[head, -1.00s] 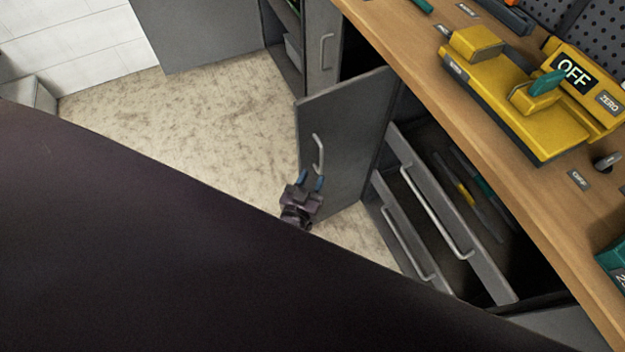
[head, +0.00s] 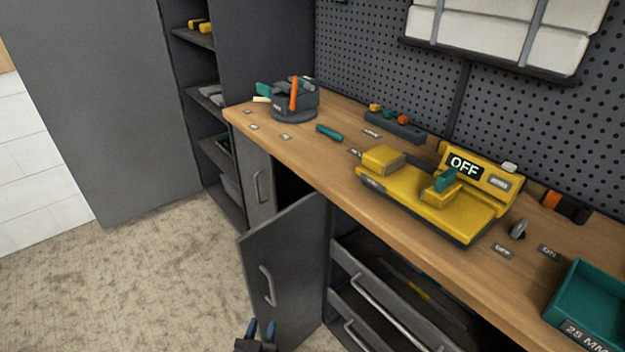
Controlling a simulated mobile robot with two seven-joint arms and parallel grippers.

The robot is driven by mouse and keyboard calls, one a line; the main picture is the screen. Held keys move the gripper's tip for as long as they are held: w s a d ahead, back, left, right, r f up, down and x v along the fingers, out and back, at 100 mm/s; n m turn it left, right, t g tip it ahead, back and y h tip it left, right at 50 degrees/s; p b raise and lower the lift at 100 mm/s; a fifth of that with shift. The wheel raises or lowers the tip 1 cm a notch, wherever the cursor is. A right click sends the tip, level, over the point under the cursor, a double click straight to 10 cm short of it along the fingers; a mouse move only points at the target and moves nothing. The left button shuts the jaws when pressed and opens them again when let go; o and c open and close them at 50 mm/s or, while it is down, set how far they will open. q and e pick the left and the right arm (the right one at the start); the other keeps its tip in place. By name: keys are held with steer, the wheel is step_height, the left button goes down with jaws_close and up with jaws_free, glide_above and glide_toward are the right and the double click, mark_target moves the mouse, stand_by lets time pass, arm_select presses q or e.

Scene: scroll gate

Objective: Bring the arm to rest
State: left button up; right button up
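My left gripper (head: 261,332) shows at the bottom edge of the head view, with its two blue-tipped fingers apart and nothing between them. It is in front of the lower part of the open grey cabinet door (head: 283,272), near its handle (head: 267,286); I cannot tell whether it touches the door. The rest of my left arm is below the frame. My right gripper is not in view.
A wooden workbench (head: 330,165) holds a yellow device (head: 440,205) reading OFF, a tool holder (head: 295,105) and a teal bin (head: 590,300). Below it, drawers (head: 375,300) stand pulled out beside the open door. The floor (head: 120,275) at left is clear.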

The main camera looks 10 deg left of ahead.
arm_select(q)
steer(key=shift+f, duration=0.1)
steer(key=s+a+r+m+g, duration=0.1)
steer(key=s+a+r+g, duration=0.2)
steer(key=s, duration=0.6)
steer(key=s+a+r+m+g+h+p, duration=0.1)
steer(key=s+a+r+g, duration=0.2)
steer(key=s, duration=0.5)
steer(key=shift+s+a+g, duration=0.35)
steer(key=shift+a+g, duration=0.15)
steer(key=shift+a, duration=0.35)
steer(key=shift+w+a+r, duration=0.1)
